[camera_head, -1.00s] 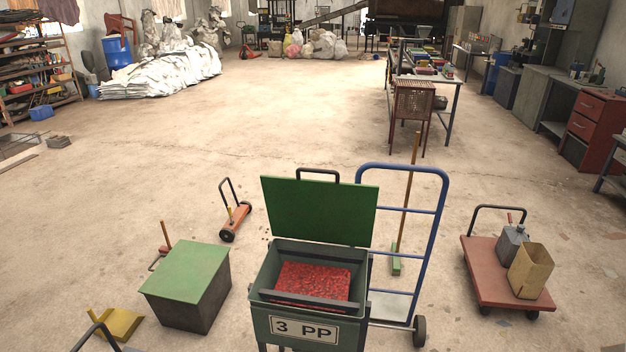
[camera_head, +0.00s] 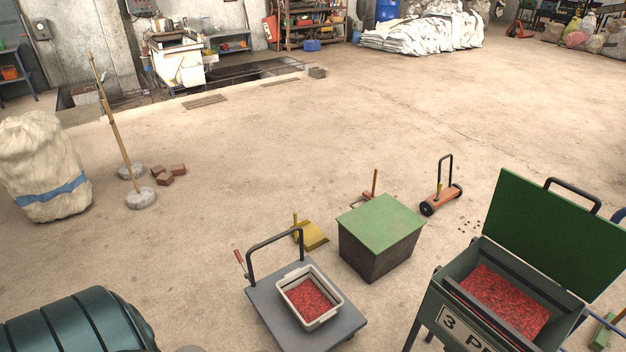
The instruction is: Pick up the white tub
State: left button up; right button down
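The white tub (camera_head: 291,280) is an open, off-white rectangular container filled with red flakes. It stands upright on a grey flat cart (camera_head: 262,304) near the bottom middle of the head view. The cart has a dark push handle (camera_head: 272,240) at its back left. Neither of my grippers shows in the head view, so nothing is seen touching the tub.
A green bin marked "3 PP" (camera_head: 468,330) with its lid up stands to the right. A dark box with a green top (camera_head: 381,214) and a yellow dustpan (camera_head: 314,236) lie behind the cart. A dark teal drum (camera_head: 75,325) fills the lower left. Open floor lies beyond.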

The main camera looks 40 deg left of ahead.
aim_at(312, 299)
jog(key=u, duration=1.25)
jog(key=l+z, duration=0.1)
jog(key=z, duration=0.35)
jog(key=l+z, duration=0.15)
jog(key=z, duration=0.3)
jog(key=l+z, duration=0.1)
jog(key=z, duration=0.3)
jog(key=u, duration=1.45)
